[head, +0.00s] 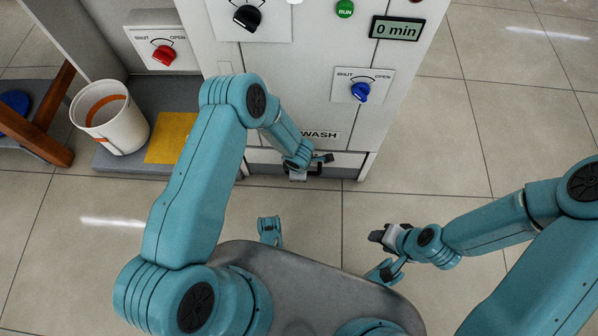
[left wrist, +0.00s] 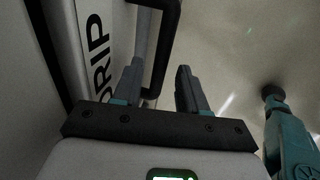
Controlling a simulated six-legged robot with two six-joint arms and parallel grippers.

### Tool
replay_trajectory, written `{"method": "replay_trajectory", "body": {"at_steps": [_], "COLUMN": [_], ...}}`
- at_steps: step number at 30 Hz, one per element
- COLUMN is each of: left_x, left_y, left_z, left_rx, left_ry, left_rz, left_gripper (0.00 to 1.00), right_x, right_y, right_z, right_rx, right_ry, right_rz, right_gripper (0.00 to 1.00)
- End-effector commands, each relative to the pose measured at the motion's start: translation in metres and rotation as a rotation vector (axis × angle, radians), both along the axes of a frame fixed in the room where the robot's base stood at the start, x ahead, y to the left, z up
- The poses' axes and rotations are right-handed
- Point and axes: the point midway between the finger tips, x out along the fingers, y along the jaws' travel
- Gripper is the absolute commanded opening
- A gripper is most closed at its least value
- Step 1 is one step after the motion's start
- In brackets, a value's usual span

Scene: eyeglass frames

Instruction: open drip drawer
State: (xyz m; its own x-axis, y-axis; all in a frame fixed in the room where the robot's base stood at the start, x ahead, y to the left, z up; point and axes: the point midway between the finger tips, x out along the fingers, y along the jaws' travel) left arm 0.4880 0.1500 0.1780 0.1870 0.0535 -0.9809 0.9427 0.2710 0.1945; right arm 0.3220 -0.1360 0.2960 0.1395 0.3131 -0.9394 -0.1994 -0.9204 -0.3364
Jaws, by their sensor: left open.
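The drip drawer (head: 345,160) is the low white front at the foot of the white cabinet, under the WASH label. In the left wrist view, its white face (left wrist: 97,15) carries the word DRIP, and its black bar handle (left wrist: 161,45) stands off the face. My left gripper (head: 316,161) is at the handle and covers part of it. In the left wrist view, my left gripper (left wrist: 158,82) is open, with the handle showing between its two fingers. Contact with the handle cannot be told. My right gripper (head: 380,237) hangs over the floor, away from the drawer; its jaw opening is unclear.
A white bucket (head: 110,120) and yellow mat (head: 171,138) lie left. Tiled floor (head: 500,130) is clear to the right.

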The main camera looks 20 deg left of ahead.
Motion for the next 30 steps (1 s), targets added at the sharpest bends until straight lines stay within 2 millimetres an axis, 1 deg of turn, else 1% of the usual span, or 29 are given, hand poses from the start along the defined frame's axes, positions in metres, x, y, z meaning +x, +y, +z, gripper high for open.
{"method": "replay_trajectory", "body": {"at_steps": [7,8,9,11,12,30], "left_x": [0.0002,0.0002,0.0002,0.0002,0.0002,-0.0018], "left_y": [0.0002,0.0002,0.0002,0.0001,0.0001,-0.0006], "left_z": [-0.0006,-0.0006,-0.0006,-0.0005,-0.0005,-0.0002], "left_rx": [0.0,0.0,0.0,0.0,0.0,0.0], "left_ry": [0.0,0.0,0.0,0.0,0.0,0.001], "left_rz": [0.0,0.0,0.0,0.0,0.0,0.0], "left_gripper": [0.42,0.36,0.23,0.03,0.0,0.0], "right_x": [0.0006,0.0006,0.0006,0.0006,0.0005,-0.0006], "right_y": [-0.0001,-0.0001,-0.0001,-0.0001,-0.0001,0.0001], "right_z": [-0.0001,-0.0001,-0.0001,-0.0001,-0.0001,0.0018], "right_rx": [-0.001,-0.001,-0.001,-0.001,-0.001,0.0], "right_ry": [-0.002,-0.002,-0.002,-0.002,-0.002,0.002], "right_rz": [0.0,0.0,0.0,0.0,0.0,0.001], "right_gripper": [0.43,0.43,0.43,0.43,0.43,0.43]}}
